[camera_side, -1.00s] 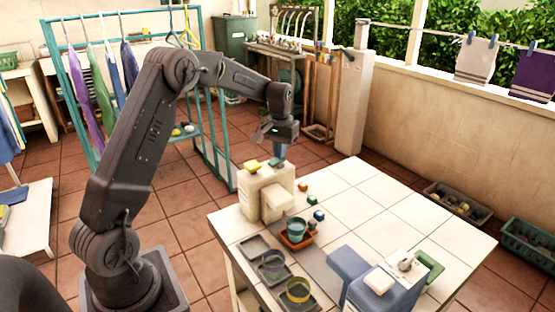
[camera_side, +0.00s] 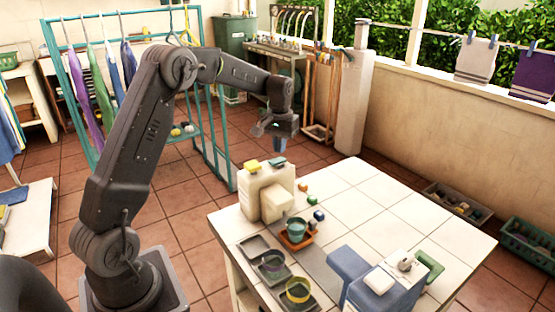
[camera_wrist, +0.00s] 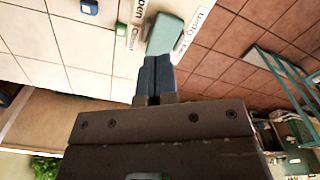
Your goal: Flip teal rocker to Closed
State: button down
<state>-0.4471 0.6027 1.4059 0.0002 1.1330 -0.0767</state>
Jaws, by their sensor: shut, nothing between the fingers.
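The teal rocker (camera_side: 277,161) sits on top of the cream dispenser (camera_side: 252,200), beside a yellow rocker (camera_side: 251,165). In the wrist view the teal rocker (camera_wrist: 165,35) lies between a label reading "Open" (camera_wrist: 138,25) on its left and a partly readable label (camera_wrist: 194,28) on its right. Which way it is tipped I cannot tell. My gripper (camera_side: 279,147) is shut and empty, pointing down just above the teal rocker. In the wrist view its blue fingertips (camera_wrist: 155,65) overlap the rocker's near edge; a small gap shows in the side view.
The white tiled table (camera_side: 390,210) extends right of the dispenser. Small coloured blocks (camera_side: 318,215) lie nearby.

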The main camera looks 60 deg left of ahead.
aim_at(280, 160)
jog(key=shift+r, duration=2.25)
jog(key=shift+s+d+r, duration=0.1)
jog(key=shift+d+r, duration=0.15)
jog(key=s+d+r+m+t, duration=0.3)
jog(key=s+d+r, duration=0.6)
jog(key=s+d, duration=0.4)
jog(key=s+d+f+m+t, duration=0.2)
jog(key=s+d, duration=0.7)
jog(key=s, duration=0.5)
jog(key=shift+s+f+m+t, duration=0.15)
jog(key=shift+f+m+t, duration=0.15)
jog(key=shift+f+m, duration=0.3)
